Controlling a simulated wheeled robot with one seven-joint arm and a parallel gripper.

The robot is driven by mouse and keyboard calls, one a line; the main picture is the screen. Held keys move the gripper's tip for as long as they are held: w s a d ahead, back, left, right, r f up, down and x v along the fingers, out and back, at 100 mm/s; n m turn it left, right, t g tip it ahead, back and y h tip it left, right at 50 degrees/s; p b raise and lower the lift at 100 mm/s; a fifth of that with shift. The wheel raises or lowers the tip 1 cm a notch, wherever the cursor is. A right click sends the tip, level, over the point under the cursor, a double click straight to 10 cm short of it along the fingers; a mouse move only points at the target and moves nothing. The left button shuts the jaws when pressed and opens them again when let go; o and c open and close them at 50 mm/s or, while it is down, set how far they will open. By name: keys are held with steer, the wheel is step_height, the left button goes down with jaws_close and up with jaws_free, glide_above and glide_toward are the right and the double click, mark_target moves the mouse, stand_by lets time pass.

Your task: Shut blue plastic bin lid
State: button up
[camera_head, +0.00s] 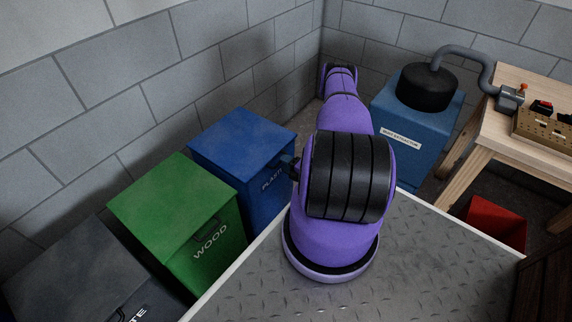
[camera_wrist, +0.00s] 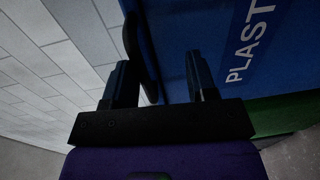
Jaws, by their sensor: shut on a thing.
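The blue plastic bin (camera_head: 262,198) stands beyond the left edge of the metal deck, with "PLASTI" lettering on its front. Its blue lid (camera_head: 242,138) lies flat over the bin, and I see no gap under it. My gripper (camera_head: 289,164) is at the bin's upper front edge, partly hidden by my purple arm. In the wrist view my gripper (camera_wrist: 162,82) has its fingers at the dark handle (camera_wrist: 142,52) on the blue bin and is shut on it. The exact contact is dark and hard to see. The label (camera_wrist: 248,45) shows to the right.
A green wood bin (camera_head: 185,215) and a dark grey bin (camera_head: 75,280) stand to the left. A blue extractor unit (camera_head: 415,135) and a wooden workbench (camera_head: 500,125) stand to the right. Grey block walls close off the back. A red box (camera_head: 495,225) is under the bench.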

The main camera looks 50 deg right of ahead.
steer(key=shift+s+a+f, duration=0.1)
steer(key=shift+s+f, duration=0.1)
steer(key=shift+s, duration=0.05)
steer(key=s+r, duration=0.1)
steer(key=s, duration=0.9)
steer(key=shift+s+d, duration=0.2)
steer(key=shift+d, duration=0.1)
